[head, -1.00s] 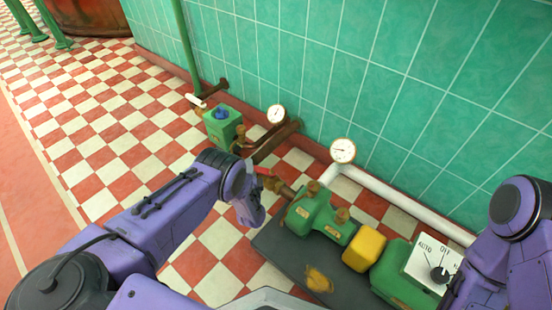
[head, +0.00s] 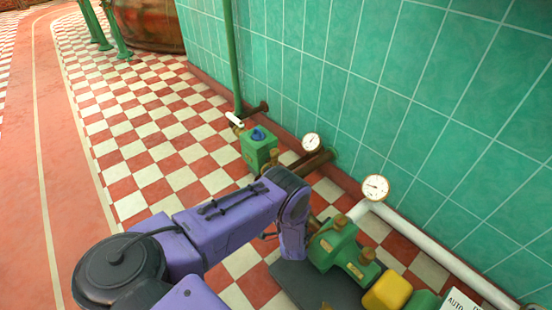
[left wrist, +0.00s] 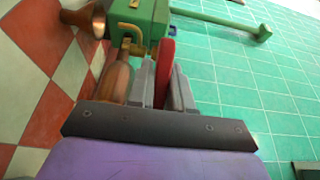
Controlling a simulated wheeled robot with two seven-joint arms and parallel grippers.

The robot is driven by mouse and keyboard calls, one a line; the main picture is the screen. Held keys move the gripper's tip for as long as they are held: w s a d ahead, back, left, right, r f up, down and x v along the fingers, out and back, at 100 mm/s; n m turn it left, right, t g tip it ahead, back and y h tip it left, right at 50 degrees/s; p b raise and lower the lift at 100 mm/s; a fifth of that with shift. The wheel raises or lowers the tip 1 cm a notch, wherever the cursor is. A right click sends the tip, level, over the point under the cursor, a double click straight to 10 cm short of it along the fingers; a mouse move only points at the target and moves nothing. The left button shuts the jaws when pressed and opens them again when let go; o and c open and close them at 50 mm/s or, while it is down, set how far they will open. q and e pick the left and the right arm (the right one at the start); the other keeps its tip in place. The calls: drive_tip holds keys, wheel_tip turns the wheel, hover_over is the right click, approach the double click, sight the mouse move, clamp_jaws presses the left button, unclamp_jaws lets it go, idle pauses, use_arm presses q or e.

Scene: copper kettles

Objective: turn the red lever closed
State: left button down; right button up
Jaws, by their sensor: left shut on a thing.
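The red lever (left wrist: 167,65) shows in the left wrist view as a red bar standing between the two grey fingers of my left gripper (left wrist: 164,88). The fingers are closed on it from both sides. A brass fitting and a copper-coloured pipe (left wrist: 117,80) lie just left of the fingers, with a green body (left wrist: 148,22) above. In the head view my left arm reaches to the pipe beside the green pump (head: 335,243). It hides the fingers and most or all of the lever there. My right gripper is in neither current view.
A green box with a blue knob (head: 258,144) and a white-handled valve (head: 235,119) stand farther back along the tiled wall (head: 380,90). Two round gauges (head: 375,188) and a white pipe (head: 435,244) run near the wall. The checkered floor (head: 140,150) is open at left.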

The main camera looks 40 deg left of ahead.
use_arm(q)
drive_tip(key=shift+d, duration=0.2)
drive_tip(key=c, duration=1.4)
unclamp_jaws()
drive_tip(key=p+v, duration=0.1)
drive_tip(key=v, duration=0.6)
drive_tip(key=shift+d+p, duration=0.2)
drive_tip(key=shift+p, duration=0.15)
